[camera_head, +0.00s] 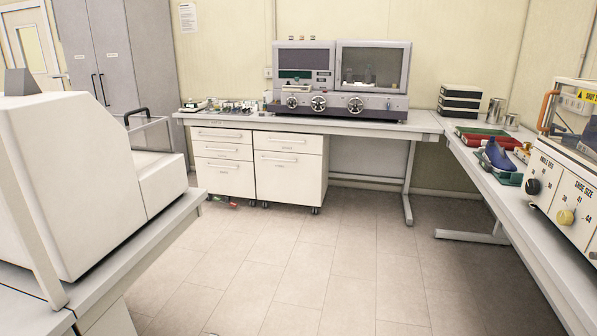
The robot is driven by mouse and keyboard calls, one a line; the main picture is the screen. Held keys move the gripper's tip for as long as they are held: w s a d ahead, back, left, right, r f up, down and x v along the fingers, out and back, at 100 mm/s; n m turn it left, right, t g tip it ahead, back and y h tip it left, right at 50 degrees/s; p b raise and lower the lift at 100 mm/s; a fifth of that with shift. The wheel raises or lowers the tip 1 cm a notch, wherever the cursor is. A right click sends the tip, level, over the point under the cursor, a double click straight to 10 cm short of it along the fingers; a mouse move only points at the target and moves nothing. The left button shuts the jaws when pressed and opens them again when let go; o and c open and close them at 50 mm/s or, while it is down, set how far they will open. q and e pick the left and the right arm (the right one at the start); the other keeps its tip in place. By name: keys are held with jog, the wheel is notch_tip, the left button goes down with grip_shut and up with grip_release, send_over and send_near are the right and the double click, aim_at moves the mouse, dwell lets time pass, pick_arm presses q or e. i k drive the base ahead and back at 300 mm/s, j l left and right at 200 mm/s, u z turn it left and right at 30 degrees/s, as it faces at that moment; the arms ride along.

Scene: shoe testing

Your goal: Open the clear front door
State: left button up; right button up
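A machine with a clear case (562,112) stands at the right edge, partly cut off by the frame. An orange handle (546,109) is on its clear panel, and a yellow label (587,96) shows at the top. Its white front panel (560,186) has a black knob (533,187) and a yellow knob (565,217). A grey machine (340,104) on the back bench also has a clear window (371,68), which looks closed. I cannot tell which of these is the clear front door. Neither of my grippers is in view.
The right bench (508,205) holds a red tray (478,132) and a blue shoe (496,154) on a green tray (510,178). White drawer units (290,180) stand under the back bench (425,126). A large white machine (60,180) fills the left. The middle floor is clear.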

aim_at(341, 42)
jog(key=i+j+z, duration=0.1)
jog(key=i+z, duration=0.15)
jog(key=i, duration=1.75)
jog(key=i+j+u, duration=0.1)
jog(key=i+u, duration=0.2)
jog(key=i, duration=0.4)
jog(key=i+u, duration=0.3)
jog(key=i, duration=0.35)
jog(key=i+l+u, duration=0.3)
jog(key=i, duration=0.4)
jog(key=i+j, duration=0.1)
jog(key=i, duration=0.45)
jog(key=i+j, duration=0.1)
jog(key=i, duration=0.45)
